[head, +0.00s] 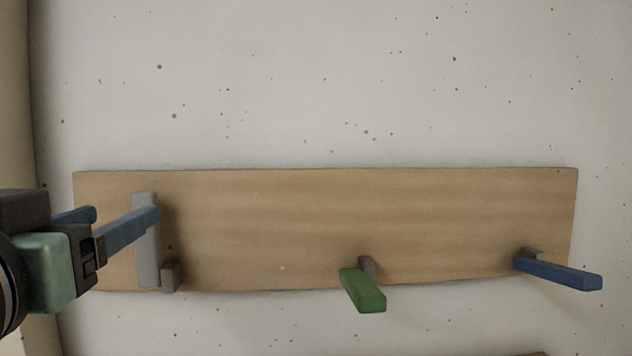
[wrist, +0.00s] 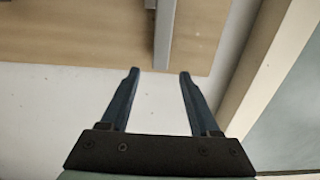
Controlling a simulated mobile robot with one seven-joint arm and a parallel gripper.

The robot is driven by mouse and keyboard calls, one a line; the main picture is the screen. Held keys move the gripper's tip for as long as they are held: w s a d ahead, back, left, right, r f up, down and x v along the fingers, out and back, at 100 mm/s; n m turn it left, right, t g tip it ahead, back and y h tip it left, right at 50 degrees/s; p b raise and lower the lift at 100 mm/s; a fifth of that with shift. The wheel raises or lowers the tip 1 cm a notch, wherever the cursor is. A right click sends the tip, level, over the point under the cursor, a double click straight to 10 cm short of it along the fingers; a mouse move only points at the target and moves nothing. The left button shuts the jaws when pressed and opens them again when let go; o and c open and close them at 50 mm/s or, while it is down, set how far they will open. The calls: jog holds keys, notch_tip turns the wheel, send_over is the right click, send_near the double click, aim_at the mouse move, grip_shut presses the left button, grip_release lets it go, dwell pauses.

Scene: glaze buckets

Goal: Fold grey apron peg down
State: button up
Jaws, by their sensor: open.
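The grey apron peg (head: 147,262) stands upright along the wooden board at its left end, beside a small grey bracket (head: 170,277). The peg also shows in the wrist view (wrist: 165,38), its free end just beyond the gap between my fingertips. My gripper (head: 122,213) is open and empty, its blue fingers reaching toward the peg's upper part. In the head view one finger overlaps the peg and hides some of it. In the wrist view my gripper (wrist: 160,72) has a fingertip on each side of the peg's line; I see no contact.
The wooden board (head: 260,215) is fixed on a speckled pale wall (head: 300,80). A green peg (head: 362,290) juts out at the middle and a blue peg (head: 558,273) at the right. The wall corner is close on the left. The board between the grey and green pegs is clear.

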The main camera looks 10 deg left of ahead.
aim_at(141, 204)
jog(key=w+p, duration=0.1)
jog(key=w, duration=0.1)
jog(key=w+a, duration=0.1)
jog(key=w, duration=0.1)
jog(key=shift+w+r+p, duration=0.1)
jog(key=shift+w+p, duration=0.15)
jog(key=shift+p, duration=0.1)
jog(key=shift+w+a, duration=0.1)
jog(key=shift+w, duration=0.65)
jog(key=shift+c, duration=0.3)
grip_shut()
